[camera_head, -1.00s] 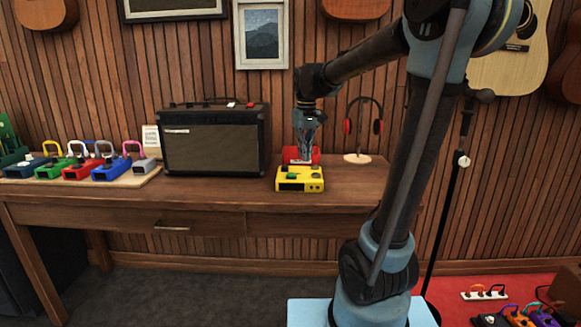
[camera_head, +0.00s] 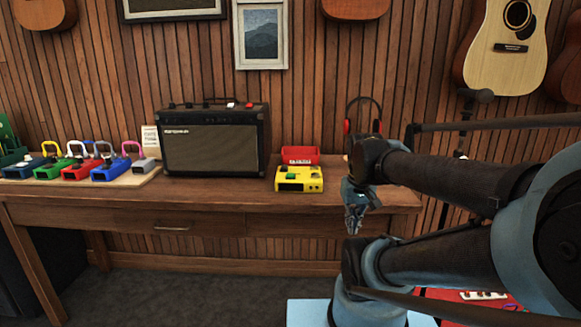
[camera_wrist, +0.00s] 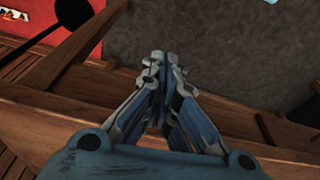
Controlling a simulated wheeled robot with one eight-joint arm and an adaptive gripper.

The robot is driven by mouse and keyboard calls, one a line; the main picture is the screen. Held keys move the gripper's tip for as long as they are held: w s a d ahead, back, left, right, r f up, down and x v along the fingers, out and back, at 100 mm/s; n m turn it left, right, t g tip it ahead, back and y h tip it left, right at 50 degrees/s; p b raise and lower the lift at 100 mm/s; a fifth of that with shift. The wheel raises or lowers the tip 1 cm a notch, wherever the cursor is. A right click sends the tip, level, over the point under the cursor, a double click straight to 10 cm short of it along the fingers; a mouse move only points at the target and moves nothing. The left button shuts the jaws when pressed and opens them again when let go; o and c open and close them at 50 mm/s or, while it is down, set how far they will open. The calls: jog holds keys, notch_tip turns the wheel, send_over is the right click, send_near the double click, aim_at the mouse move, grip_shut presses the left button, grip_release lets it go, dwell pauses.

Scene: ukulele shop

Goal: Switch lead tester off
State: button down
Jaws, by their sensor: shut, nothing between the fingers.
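The lead tester looks to be the yellow box (camera_head: 299,179) on the wooden table, with a green part on its top face. The position of its switch is too small to tell. A red box (camera_head: 300,156) stands just behind it. My gripper (camera_head: 353,228) is shut and empty, pointing down in front of the table's right part, to the right of the yellow box and apart from it. In the wrist view my gripper (camera_wrist: 158,58) has its fingertips together, with floor and table wood beyond and no yellow box in sight.
A black amplifier (camera_head: 211,142) stands left of the yellow box. Several coloured pedals lie on a board (camera_head: 147,180) at the table's left. Headphones (camera_head: 348,126) on a stand are partly hidden behind my arm. The table front (camera_head: 220,196) between is clear.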

jog(key=shift+m, duration=0.3)
jog(key=s+f, duration=0.1)
jog(key=f, duration=0.1)
jog(key=s+d+f, duration=0.1)
jog(key=shift+s+f, duration=0.35)
jog(key=shift+s, duration=0.05)
notch_tip(320, 180, up, 27)
jog(key=n+g, duration=0.2)
jog(key=n, duration=1.5)
send_over(284, 167)
jog(key=w+a, duration=0.1)
jog(key=w, duration=0.1)
jog(key=shift+w+a+f, duration=0.1)
jog(key=shift+a+f, duration=0.1)
notch_tip(284, 167, down, 14)
jog(key=shift+f, duration=0.1)
